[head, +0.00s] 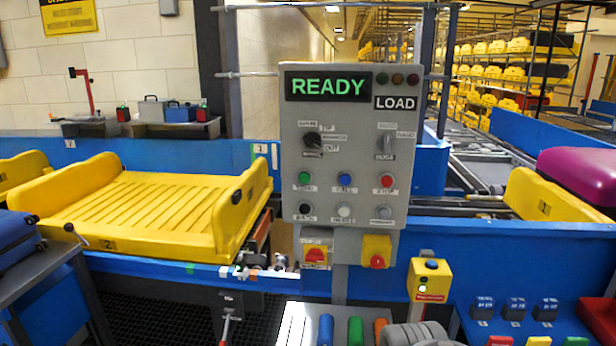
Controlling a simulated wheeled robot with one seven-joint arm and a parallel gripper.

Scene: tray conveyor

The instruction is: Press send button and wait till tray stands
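The grey control panel (345,240) stands upright in the middle of the head view. Its screen (328,87) reads READY in green, beside a LOAD plate (395,103). A green button (304,178) sits left in the upper button row; its small label is too blurred to read surely as send. A blue button (345,180) and a red button (387,181) follow to its right. An empty yellow tray (140,205) marked 2 sits on the conveyor left of the panel. My gripper is not in view; a grey rounded part at the bottom edge may be my arm.
Right of the panel, another yellow tray (545,205) carries a magenta suitcase (580,175). A yellow box with a lit button (428,278) stands below right of the panel. A blue suitcase (18,240) lies on a table at far left. Coloured handles (355,330) stand at the bottom.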

